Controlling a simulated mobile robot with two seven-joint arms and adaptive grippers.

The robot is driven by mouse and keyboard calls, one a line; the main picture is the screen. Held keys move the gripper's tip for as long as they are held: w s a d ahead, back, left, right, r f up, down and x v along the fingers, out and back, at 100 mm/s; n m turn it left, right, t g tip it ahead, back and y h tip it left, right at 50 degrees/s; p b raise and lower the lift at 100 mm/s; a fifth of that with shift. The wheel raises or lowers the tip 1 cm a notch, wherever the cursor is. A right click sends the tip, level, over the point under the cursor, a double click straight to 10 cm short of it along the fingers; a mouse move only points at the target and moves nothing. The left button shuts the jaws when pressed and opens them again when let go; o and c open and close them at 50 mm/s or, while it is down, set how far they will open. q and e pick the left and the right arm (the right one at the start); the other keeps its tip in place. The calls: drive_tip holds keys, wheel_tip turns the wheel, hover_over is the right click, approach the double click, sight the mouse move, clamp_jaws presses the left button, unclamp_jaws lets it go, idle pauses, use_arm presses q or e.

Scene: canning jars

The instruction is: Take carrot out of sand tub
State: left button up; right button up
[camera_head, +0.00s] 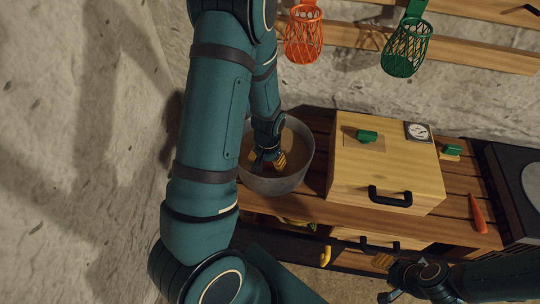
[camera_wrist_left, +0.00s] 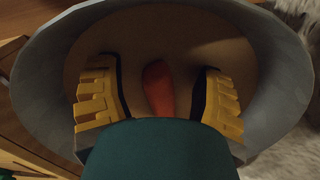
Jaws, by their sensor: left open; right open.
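The sand tub (camera_head: 306,169) is a round grey tub with brown sand, standing at the left end of the wooden bench. My left gripper (camera_head: 268,160) reaches down into it. In the left wrist view the tub's grey wall (camera_wrist_left: 283,60) surrounds the left gripper (camera_wrist_left: 158,95). A carrot (camera_wrist_left: 158,85) shows orange between the two open yellow-padded fingers, with gaps on both sides. Its lower part is hidden by my own gripper body. My right gripper (camera_head: 384,280) is at the lower right, in front of the bench, open and apart from the tub.
A wooden box (camera_head: 350,175) with a black handle stands right of the tub, with a green piece (camera_head: 367,136) on top. Another carrot (camera_head: 478,213) lies on the bench (camera_head: 290,207) at the right. Orange (camera_head: 303,38) and green (camera_head: 405,52) baskets hang above.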

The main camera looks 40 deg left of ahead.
use_arm(q)
drive_tip(key=c, duration=1)
